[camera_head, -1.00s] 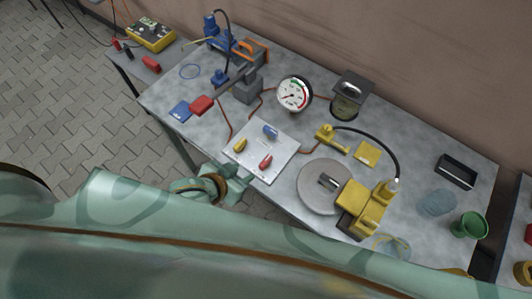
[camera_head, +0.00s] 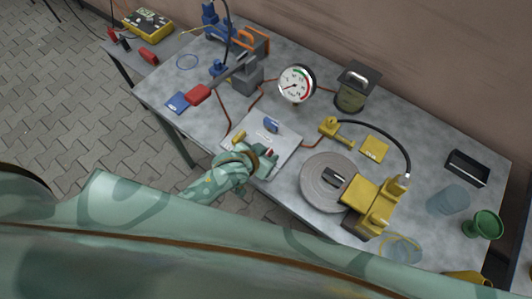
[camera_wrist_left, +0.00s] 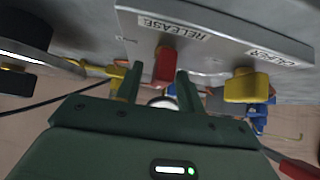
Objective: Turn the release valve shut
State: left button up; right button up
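The release valve's red handle (camera_wrist_left: 165,64) stands out from a pale panel (camera_wrist_left: 215,25) beside the label RELEASE in the left wrist view. In the head view the panel (camera_head: 287,150) lies on the bench, and only a bit of red shows by my left gripper (camera_head: 266,161). In the left wrist view my left gripper (camera_wrist_left: 158,88) is open, with the red handle between its finger lines and a gap to the right finger. Whether the handle touches the left finger I cannot tell. My right gripper is not in view.
On the same panel are a yellow handle (camera_head: 239,137) and a blue handle (camera_head: 271,125). A round gauge (camera_head: 297,84) stands behind it. A grey disc with a yellow device (camera_head: 368,203) lies to the right. Thin copper-coloured pipes run from the panel.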

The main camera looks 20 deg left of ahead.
pick_arm(q)
grip_shut()
